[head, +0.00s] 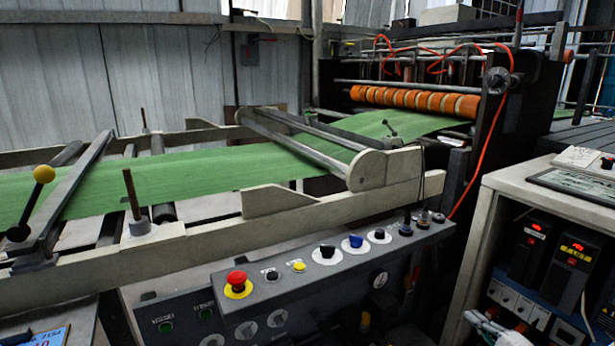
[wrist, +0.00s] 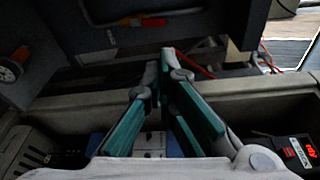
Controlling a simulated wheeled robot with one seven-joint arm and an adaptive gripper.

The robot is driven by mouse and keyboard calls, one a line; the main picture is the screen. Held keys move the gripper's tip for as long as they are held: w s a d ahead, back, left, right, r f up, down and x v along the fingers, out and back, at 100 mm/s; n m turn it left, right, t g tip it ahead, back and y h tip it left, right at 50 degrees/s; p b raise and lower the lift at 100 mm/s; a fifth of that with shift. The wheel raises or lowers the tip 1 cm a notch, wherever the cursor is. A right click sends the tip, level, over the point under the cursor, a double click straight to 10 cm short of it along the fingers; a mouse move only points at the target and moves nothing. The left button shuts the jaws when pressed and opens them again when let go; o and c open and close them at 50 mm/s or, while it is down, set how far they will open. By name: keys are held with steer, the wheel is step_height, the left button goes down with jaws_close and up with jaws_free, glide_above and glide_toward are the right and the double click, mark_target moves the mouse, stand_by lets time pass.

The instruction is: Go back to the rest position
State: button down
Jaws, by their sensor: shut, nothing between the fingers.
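My gripper (wrist: 164,72) shows in the wrist view, with two grey fingers that have teal pads. The fingers are shut at the tips with nothing between them. The control panel (head: 330,268) stands in the middle of the head view, with a red mushroom button on a yellow base (head: 237,284), a yellow button (head: 298,266), a blue knob (head: 355,241) and several black knobs. My gripper touches none of these in the pictures.
A green web (head: 180,175) runs over the machine frame toward orange rollers (head: 415,101). A yellow-knobbed lever (head: 43,174) stands at the left. A cabinet (head: 545,190) with black red-lit units is at the right. In the wrist view, beige walls (wrist: 240,97) lie close around my fingers.

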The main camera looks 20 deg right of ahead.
steer(key=w+a+r+n+g+y, duration=0.2)
steer(key=w+a+r+n+y, duration=0.25)
steer(key=a+r, duration=0.3)
steer(key=w+a+r+n+g+y, duration=0.1)
steer(key=w+a+r+n+y, duration=0.25)
steer(key=a+r+y, duration=0.35)
steer(key=s+a+r+n+g, duration=0.2)
steer(key=a+r+n+g, duration=0.15)
steer(key=a, duration=0.55)
steer(key=s+a+r+n+g, duration=0.2)
steer(key=a+r+g, duration=0.2)
steer(key=a, duration=0.4)
steer(key=s+a+r+n+g, duration=0.2)
steer(key=a+r+n+g, duration=0.15)
steer(key=a, duration=0.55)
steer(key=s+a+r+n+g+h, duration=0.1)
steer(key=s+a+r+g+h, duration=0.2)
steer(key=s, duration=0.4)
steer(key=s+a+r+n+g+h, duration=0.1)
steer(key=s+a+n+h, duration=0.2)
steer(key=s, duration=0.4)
steer(key=s+d+t+h, duration=0.1)
steer(key=s+h, duration=0.2)
steer(key=s, duration=0.5)
step_height(320, 180, up, 24)
steer(key=t+p, duration=0.4)
steer(key=p, duration=1.7)
steer(key=shift+d+f, duration=0.2)
steer(key=shift+d, duration=0.05)
